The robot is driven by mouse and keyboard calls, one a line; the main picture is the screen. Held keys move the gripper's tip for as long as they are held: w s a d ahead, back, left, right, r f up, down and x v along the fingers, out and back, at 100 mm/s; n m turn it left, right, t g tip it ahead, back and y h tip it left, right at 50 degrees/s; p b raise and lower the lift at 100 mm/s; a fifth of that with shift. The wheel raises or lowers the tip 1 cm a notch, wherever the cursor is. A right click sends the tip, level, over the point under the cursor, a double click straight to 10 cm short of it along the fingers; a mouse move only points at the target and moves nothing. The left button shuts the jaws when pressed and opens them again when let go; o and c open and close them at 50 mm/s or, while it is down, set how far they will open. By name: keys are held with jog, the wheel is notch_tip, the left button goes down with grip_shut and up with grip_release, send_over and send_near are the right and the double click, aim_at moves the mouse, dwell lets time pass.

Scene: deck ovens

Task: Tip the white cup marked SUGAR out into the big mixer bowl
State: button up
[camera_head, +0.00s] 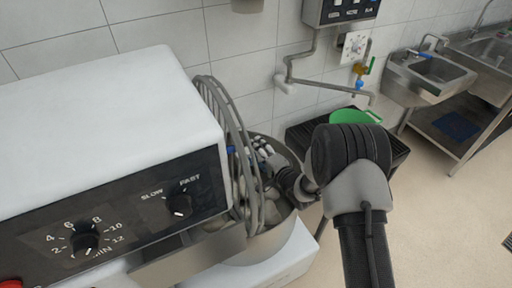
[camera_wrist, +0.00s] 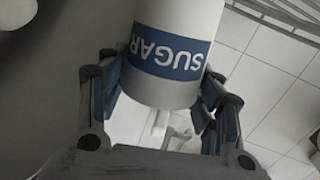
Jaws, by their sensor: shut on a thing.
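The white cup (camera_wrist: 172,90) with a blue band reading SUGAR fills the upper middle of the wrist view, its lettering upside down there. My gripper (camera_wrist: 162,82) has its blue-padded fingers on either side of the cup and is shut on it. In the head view my gripper (camera_head: 262,152) is at the big steel mixer bowl (camera_head: 268,246), beside the wire guard. The guard and my gripper mostly hide the cup there; only a small blue patch shows behind the wires. I cannot tell whether anything is pouring out.
The wire guard (camera_head: 222,105) stands close on the left of my gripper, attached to the white mixer body (camera_head: 110,115) with its dials. A black crate (camera_head: 398,150) with a green bowl (camera_head: 352,117) is behind my arm. Steel sinks (camera_head: 432,78) stand at the right wall.

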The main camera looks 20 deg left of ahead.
jog(key=shift+w+d+f+m+g+y+b, duration=0.1)
jog(key=shift+w+d+f+m+g+y, duration=0.15)
jog(key=shift+m, duration=0.8)
jog(key=shift+w+d+f+m+g+y+b, duration=0.2)
jog(key=shift+w+d+m+y, duration=0.15)
jog(key=shift+m, duration=0.65)
jog(key=shift+w+d+f+m+g+y+b, duration=0.15)
jog(key=shift+w+f+m+y, duration=0.15)
jog(key=shift+m, duration=0.75)
